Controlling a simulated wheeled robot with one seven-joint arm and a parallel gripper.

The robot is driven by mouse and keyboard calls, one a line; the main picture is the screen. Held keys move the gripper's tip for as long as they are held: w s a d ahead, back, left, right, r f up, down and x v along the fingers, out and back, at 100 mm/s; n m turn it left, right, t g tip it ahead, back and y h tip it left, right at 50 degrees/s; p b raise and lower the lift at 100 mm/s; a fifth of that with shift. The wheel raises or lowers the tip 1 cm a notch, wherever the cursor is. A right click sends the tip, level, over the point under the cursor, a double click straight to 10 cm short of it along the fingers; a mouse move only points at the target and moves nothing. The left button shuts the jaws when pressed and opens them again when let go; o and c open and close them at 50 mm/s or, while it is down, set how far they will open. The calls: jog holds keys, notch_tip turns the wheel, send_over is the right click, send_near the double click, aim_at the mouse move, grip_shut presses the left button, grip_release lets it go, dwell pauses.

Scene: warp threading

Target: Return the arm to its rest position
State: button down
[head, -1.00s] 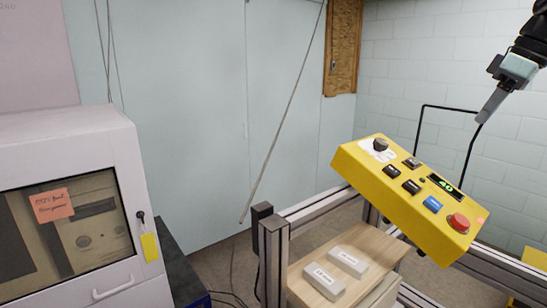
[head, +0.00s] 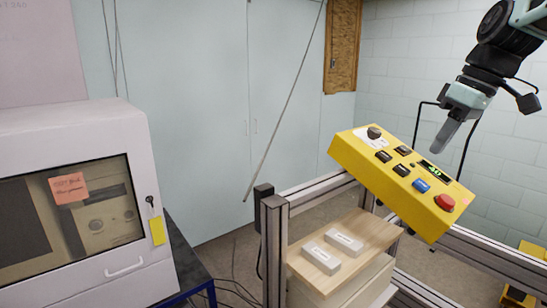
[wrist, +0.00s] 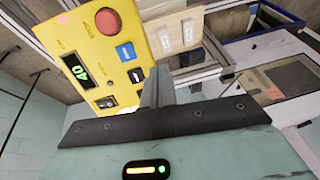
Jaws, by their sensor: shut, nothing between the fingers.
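My gripper (head: 441,148) is at the upper right in the head view, shut and empty, with its fingers pointing down and left. It hangs above and behind the right part of the yellow control box in the picture, apart from it as far as I can tell. In the wrist view my gripper's fingers (wrist: 157,82) are together in the middle, with the yellow box beyond them. The upper part of my arm runs out of the head view at the top right.
The tilted yellow control box (head: 398,175) has a red button, a blue button and a lit display. A metal frame (head: 274,250) and a wooden-topped stand (head: 365,232) with two pale blocks are below. A white cabinet (head: 130,130) stands left.

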jog(key=s+a+f+g+b, duration=0.2)
jog(key=s+a+f+b, duration=0.1)
jog(key=s+a+f, duration=0.85)
jog(key=s+a+f+h+b, duration=0.1)
jog(key=s+a+f, duration=0.2)
jog(key=s+f, duration=0.3)
jog(key=s+a+f+h+b, duration=0.1)
jog(key=s+a+f, duration=0.2)
jog(key=s+f, duration=0.4)
jog(key=s, duration=0.3)
jog(key=shift+s+h, duration=0.15)
jog(key=shift+h, duration=0.15)
jog(key=shift+a, duration=0.1)
